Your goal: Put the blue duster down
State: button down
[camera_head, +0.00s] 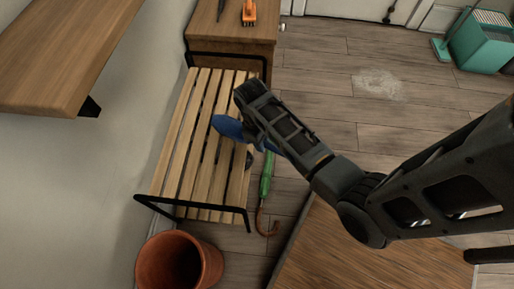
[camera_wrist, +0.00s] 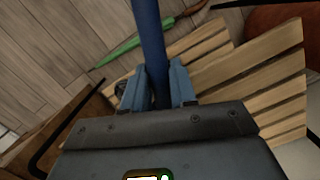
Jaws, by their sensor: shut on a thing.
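The blue duster (camera_head: 228,127) is held over the slatted wooden bench (camera_head: 176,155) in the head view. In the wrist view the duster's blue shaft (camera_wrist: 150,38) runs up between the jaws of my gripper (camera_wrist: 158,88). My gripper is shut on it. In the head view the gripper (camera_head: 250,133) is partly hidden by my own arm. The bench slats also show at the right of the wrist view (camera_wrist: 245,78). I cannot tell whether the duster touches the slats.
A green umbrella (camera_head: 266,176) with a curved brown handle is beside the bench. A terracotta pot (camera_head: 180,262) stands at the bench's near end. A wooden cabinet (camera_head: 228,30) with an orange object (camera_head: 249,12) stands at its far end. White dust (camera_head: 379,84) marks the floor.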

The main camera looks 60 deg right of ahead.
jog(key=shift+w+a+f, duration=0.15)
jog(key=shift+w+f, duration=0.3)
jog(key=shift+w, duration=0.25)
notch_tip(320, 180, down, 4)
jog(key=shift+r+b, duration=0.1)
jog(key=shift+b, duration=0.6)
jog(key=c, duration=0.9)
grip_release()
